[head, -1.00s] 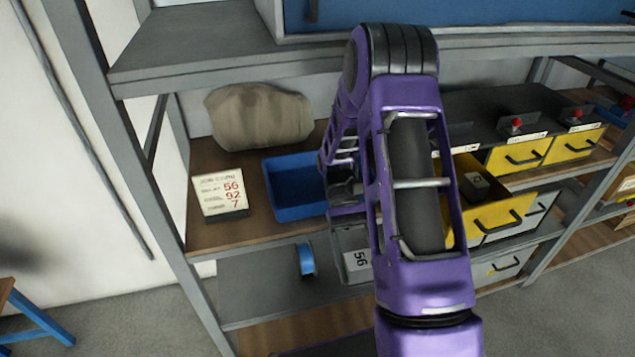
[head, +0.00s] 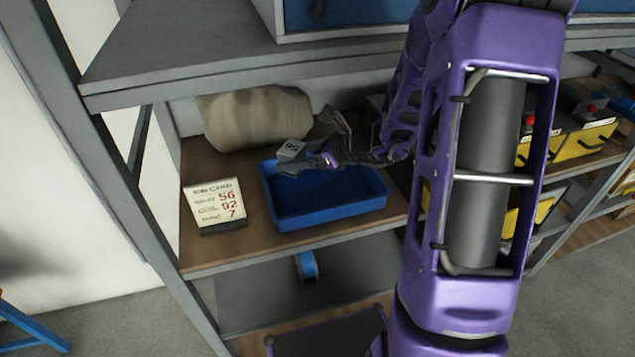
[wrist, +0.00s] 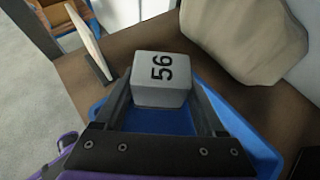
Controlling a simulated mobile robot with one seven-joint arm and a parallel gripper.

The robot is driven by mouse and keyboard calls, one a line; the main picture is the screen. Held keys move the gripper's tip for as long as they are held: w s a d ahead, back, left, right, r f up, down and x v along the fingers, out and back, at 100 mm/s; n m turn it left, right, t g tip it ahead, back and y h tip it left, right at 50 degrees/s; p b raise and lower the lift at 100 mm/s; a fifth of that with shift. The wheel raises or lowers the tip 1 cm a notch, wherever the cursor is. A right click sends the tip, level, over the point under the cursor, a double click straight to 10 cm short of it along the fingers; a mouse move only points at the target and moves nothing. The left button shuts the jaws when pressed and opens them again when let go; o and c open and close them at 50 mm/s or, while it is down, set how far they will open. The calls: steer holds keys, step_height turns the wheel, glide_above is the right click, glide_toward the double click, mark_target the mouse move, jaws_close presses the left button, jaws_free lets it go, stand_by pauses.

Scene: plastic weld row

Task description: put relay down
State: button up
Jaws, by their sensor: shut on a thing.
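The relay is a grey block (head: 292,150) marked 56. My gripper (head: 308,148) is shut on it, and the relay also shows between the two fingers in the wrist view (wrist: 160,80). In the head view the relay appears over the back left part of the open blue tray (head: 330,212). The tray also shows below the fingers in the wrist view (wrist: 255,155). Its visible floor looks empty. I cannot tell the exact height of the relay above it.
A job card (head: 214,205) listing relay 56 stands left of the tray. A beige sack (head: 255,118) lies behind the tray. A blue spool (head: 307,266) is on the shelf below. An upper shelf (head: 200,75) hangs above.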

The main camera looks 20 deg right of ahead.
steer(key=b, duration=0.1)
glide_above(299, 196)
steer(key=shift+m, duration=0.3)
step_height(299, 196, down, 5)
steer(key=shift+f, duration=0.2)
steer(key=shift+a+f+b, duration=0.1)
steer(key=shift+f+b, duration=0.2)
steer(key=shift+f, duration=1.75)
steer(key=shift+f, duration=0.2)
steer(key=o, duration=1.5)
